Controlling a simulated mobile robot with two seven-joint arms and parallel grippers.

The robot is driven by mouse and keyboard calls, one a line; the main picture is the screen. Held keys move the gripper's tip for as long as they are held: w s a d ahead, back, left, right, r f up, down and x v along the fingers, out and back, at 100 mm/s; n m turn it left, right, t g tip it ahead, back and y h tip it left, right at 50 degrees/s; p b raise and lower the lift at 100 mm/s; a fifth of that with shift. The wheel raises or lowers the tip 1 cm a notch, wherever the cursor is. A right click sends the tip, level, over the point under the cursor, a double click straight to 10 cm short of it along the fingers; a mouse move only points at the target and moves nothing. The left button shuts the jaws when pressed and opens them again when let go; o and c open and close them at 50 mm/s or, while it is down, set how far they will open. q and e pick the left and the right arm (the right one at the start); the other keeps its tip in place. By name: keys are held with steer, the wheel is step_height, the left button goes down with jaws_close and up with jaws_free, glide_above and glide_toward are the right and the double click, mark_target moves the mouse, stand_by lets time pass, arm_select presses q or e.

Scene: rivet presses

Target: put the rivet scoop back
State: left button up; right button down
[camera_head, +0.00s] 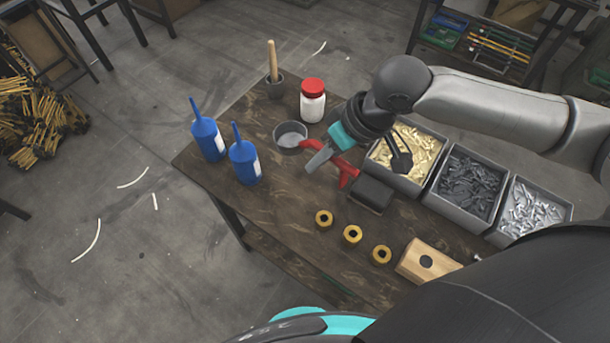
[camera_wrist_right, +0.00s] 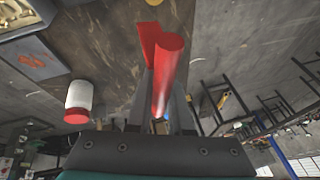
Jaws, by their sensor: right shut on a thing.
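My right gripper (camera_head: 323,157) is shut on the red handle of the rivet scoop (camera_wrist_right: 168,75), over the middle of the wooden table. A round grey cup (camera_head: 290,137), which looks like the scoop's bowl, is just left of the fingers; I cannot tell whether it touches the table. A red bracket-like piece (camera_head: 346,179) shows beside the handle near a black block (camera_head: 372,194). In the right wrist view the handle lies between the fingers, with a flat red piece (camera_wrist_right: 149,38) behind it. My left gripper is not in view.
Bins of brass (camera_head: 436,176), dark (camera_head: 438,205) and silver rivets (camera_head: 494,228) stand right. Brass rings (camera_head: 352,234) and a wooden block (camera_head: 418,262) lie in front.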

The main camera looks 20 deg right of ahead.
mark_target(313, 142)
steer(key=shift+n+g+y, duration=0.3)
steer(key=shift+n+y, duration=0.1)
steer(key=shift+n, duration=0.5)
steer(key=r, duration=0.1)
steer(key=w+r+p, duration=0.1)
steer(key=r, duration=0.1)
steer(key=w+r+p, duration=0.1)
steer(key=r, duration=0.1)
steer(key=shift+a+r, duration=0.15)
steer(key=shift+a, duration=0.25)
steer(key=f+b, duration=0.3)
steer(key=f, duration=1.2)
steer(key=shift+w, duration=0.2)
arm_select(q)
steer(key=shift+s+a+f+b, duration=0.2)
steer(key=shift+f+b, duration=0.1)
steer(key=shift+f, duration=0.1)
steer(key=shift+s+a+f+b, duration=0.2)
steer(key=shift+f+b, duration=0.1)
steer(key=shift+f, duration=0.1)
arm_select(e)
steer(key=shift+f, duration=2.4)
steer(key=c, duration=0.8)
jaws_free()
steer(key=shift+f, duration=0.1)
